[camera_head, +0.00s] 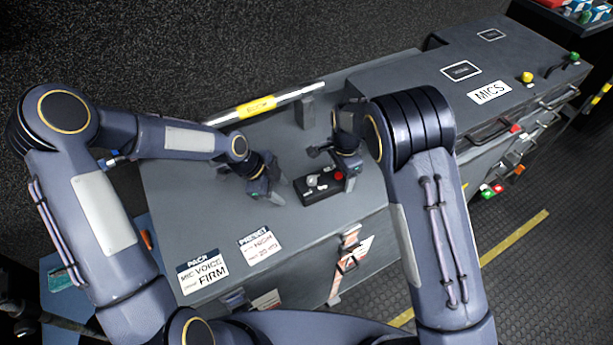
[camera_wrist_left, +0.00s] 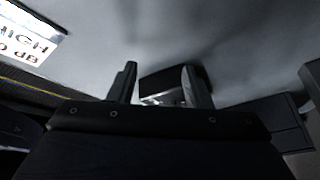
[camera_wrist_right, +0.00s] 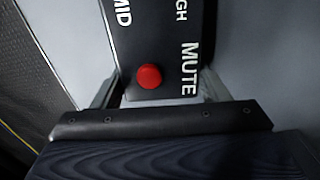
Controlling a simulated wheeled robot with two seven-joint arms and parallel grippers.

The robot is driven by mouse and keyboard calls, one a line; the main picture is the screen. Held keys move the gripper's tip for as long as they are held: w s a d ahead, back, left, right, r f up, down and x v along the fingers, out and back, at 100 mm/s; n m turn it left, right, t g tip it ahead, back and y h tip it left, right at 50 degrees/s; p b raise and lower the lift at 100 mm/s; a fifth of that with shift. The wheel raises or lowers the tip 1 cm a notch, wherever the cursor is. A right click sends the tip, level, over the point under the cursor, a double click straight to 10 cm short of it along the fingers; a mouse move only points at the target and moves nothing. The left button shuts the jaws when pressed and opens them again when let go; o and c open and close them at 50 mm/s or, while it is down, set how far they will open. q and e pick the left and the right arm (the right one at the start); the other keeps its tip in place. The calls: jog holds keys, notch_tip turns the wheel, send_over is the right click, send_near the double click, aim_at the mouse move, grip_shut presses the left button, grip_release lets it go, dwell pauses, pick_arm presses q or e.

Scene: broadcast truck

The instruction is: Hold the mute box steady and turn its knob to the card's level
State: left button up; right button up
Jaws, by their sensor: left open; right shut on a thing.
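The mute box (camera_head: 318,194) is small and black and lies on the grey counter, with a red button and a pale knob (camera_head: 312,181) on top. My right gripper (camera_head: 343,172) is shut on its red-button end. In the right wrist view the box (camera_wrist_right: 165,35) sits between the fingers, showing MUTE, MID and part of HIGH; the knob is out of that view. My left gripper (camera_head: 280,190) is open and empty, just left of the box. In the left wrist view the box (camera_wrist_left: 172,80) shows beyond and between the fingertips. The preset card (camera_head: 262,245) reads HIGH, 20 dB.
A second card (camera_head: 203,271) reading MIC VOICE, FIRM lies at the counter's front left. A rail with a yellow label (camera_head: 257,106) runs along the back. A MICS case (camera_head: 489,93) with drawers stands to the right. The counter left of the box is mostly clear.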

aim_at(311, 179)
pick_arm(q)
jog(key=shift+w+a+g+h, duration=0.1)
jog(key=shift+a+g+h, duration=0.25)
jog(key=shift+h, duration=0.55)
jog(key=w+a+r+h, duration=0.2)
jog(key=a+r+h, duration=0.1)
jog(key=r+h, duration=0.3)
jog(key=shift+n, duration=0.4)
jog(key=x, duration=1.1)
jog(key=shift+d+r, duration=0.2)
jog(key=shift+d, duration=0.1)
grip_shut()
